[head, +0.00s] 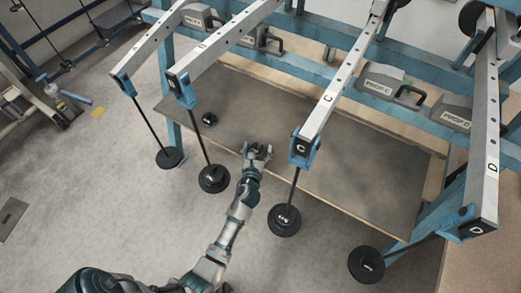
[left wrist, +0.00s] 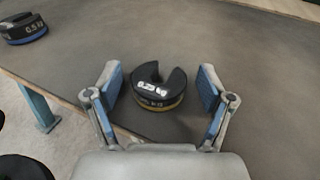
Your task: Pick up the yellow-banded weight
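The yellow-banded weight (left wrist: 158,92) is a black slotted disc with a yellow band round its lower side. It lies flat on the grey-brown table (head: 340,185), its slot facing away from my wrist. My left gripper (head: 258,152) is open, and in the left wrist view its fingers (left wrist: 158,95) stand apart on either side of the weight, with a gap on each side. In the head view the gripper largely hides this weight. My right gripper is not in view.
A blue-banded weight (left wrist: 24,30) marked 0.5 lies on the table to the left; it also shows in the head view (head: 209,119). Levers, including lever C (head: 330,90) and lever D (head: 489,130), reach over the table with black discs (head: 284,221) hanging at the front.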

